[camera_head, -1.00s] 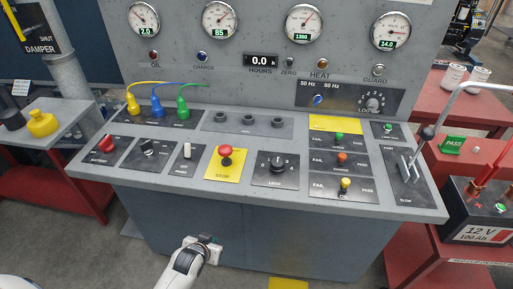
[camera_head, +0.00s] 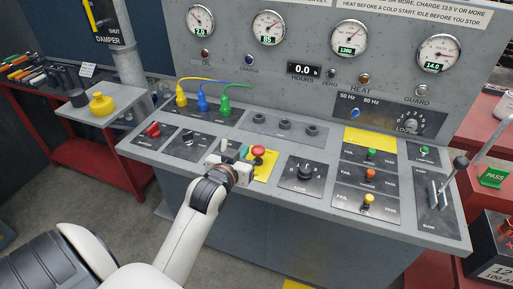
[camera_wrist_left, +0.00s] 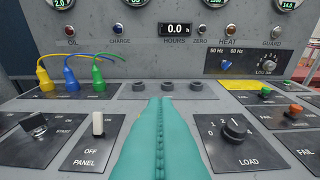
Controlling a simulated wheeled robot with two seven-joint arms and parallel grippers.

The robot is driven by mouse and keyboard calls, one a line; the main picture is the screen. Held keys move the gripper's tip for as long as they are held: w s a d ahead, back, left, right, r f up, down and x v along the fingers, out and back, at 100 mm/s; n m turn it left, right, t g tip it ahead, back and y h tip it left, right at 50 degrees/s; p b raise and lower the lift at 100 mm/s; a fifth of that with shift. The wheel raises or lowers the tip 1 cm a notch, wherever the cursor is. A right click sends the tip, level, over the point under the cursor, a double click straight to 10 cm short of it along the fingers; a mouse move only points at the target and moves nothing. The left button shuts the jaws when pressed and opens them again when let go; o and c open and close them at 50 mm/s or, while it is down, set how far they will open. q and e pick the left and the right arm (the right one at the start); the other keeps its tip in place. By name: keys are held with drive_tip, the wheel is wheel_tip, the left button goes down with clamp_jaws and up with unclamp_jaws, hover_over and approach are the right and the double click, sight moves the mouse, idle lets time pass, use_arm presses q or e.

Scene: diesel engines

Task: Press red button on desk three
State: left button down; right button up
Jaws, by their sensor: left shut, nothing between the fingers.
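The red mushroom button (camera_head: 258,152) stands on a yellow plate (camera_head: 262,170) on the sloping top of the grey control desk (camera_head: 330,215). My left gripper (camera_head: 243,151) is shut and empty, just left of the red button and over the desk top in the head view. I cannot tell whether it touches the button. In the left wrist view its teal fingers (camera_wrist_left: 162,140) point at the desk between the panel switch (camera_wrist_left: 98,125) and the load knob (camera_wrist_left: 235,130); the red button is hidden there. My right gripper is not in view.
Yellow, blue and green plugs (camera_head: 202,102) stand behind on the desk top. A red knob (camera_head: 153,129) is at the left, the load knob (camera_head: 305,171) to the right, and a lever (camera_head: 461,162) at the far right. Gauges line the upright panel.

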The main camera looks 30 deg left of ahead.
use_arm(q)
drive_tip(key=p, duration=0.2)
hover_over(256, 154)
drive_tip(key=s, duration=0.1)
wheel_tip(256, 154, down, 2)
drive_tip(key=f, duration=0.3)
drive_tip(key=shift+w+f+p, duration=0.25)
drive_tip(key=shift+w+p, duration=0.05)
drive_tip(key=shift+p, duration=0.05)
drive_tip(key=shift+s+f, duration=0.1)
drive_tip(key=shift+f, duration=0.45)
wheel_tip(256, 154, down, 3)
drive_tip(key=shift+d+r+b, duration=0.1)
drive_tip(key=shift+b, duration=0.6)
